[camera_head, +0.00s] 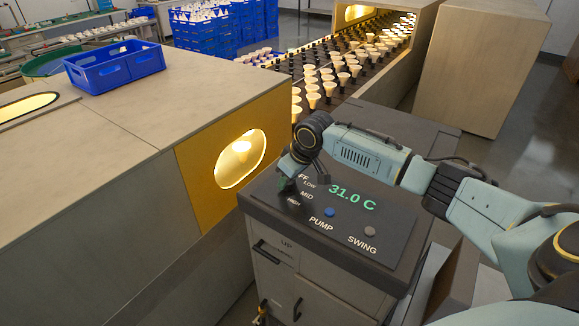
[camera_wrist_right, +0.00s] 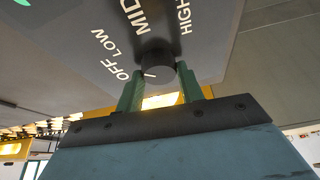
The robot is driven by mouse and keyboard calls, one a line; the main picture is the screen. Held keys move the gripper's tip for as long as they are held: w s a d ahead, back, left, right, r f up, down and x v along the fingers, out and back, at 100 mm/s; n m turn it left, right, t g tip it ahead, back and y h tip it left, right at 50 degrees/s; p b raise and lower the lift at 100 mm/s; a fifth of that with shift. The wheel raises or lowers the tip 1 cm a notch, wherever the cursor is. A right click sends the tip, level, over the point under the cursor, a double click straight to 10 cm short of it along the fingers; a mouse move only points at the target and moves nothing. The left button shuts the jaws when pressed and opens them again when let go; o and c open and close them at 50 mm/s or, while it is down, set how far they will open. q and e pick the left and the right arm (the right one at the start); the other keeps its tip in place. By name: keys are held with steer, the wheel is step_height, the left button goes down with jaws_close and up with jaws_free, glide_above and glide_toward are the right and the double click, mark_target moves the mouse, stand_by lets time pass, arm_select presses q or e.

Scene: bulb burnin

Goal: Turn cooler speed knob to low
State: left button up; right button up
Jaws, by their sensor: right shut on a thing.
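The cooler speed knob (camera_wrist_right: 157,66) is a dark round knob in the right wrist view. The labels OFF, LOW, MID and HIGH are printed around it. A short white mark shows on the knob, but I cannot tell surely which label it points to. My right gripper (camera_wrist_right: 160,86) is shut on the knob, with one green finger on each side. In the head view my right gripper (camera_head: 287,185) is at the left end of the cooler's dark top panel (camera_head: 355,242) and hides the knob. My left gripper is not in view.
The panel has a green 31.0 C display (camera_head: 352,197), a blue PUMP button (camera_head: 329,212) and a grey SWING button (camera_head: 370,231). A bench with a yellow panel and lit opening (camera_head: 240,158) stands close on the left. Racks of bulbs (camera_head: 330,75) lie behind the cooler.

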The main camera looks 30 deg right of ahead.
steer(key=shift+m+p, duration=0.3)
steer(key=shift+m, duration=0.3)
steer(key=shift+h, duration=0.3)
steer(key=o, duration=1)
steer(key=b+v, duration=0.1)
steer(key=v, duration=1.2)
steer(key=shift+s+r, duration=0.15)
steer(key=shift+r, duration=0.05)
